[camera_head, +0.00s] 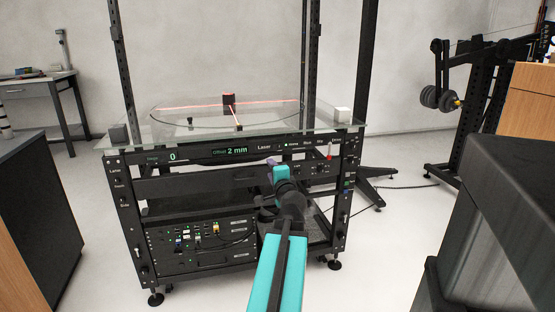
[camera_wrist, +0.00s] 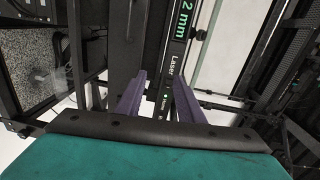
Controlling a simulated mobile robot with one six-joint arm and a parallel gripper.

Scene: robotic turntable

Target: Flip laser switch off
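The black front panel (camera_head: 225,152) of the turntable rack carries a "Laser" label (camera_head: 264,147) with small controls to its right. Red laser lines (camera_head: 180,105) show across the glass top and on a small dark block (camera_head: 229,100). In the wrist view the panel runs upright, with the "Laser" label (camera_wrist: 173,67) and a small green light (camera_wrist: 165,94) below it. The switch itself is too small to make out. My gripper (camera_head: 271,163) is in front of the panel, just below the label. Its purple fingers (camera_wrist: 159,74) are apart, with nothing visibly held between them.
A glass top (camera_head: 150,132) with a round turntable lies above the panel. Cables and boxes fill the lower shelf. Open floor lies left of the rack.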

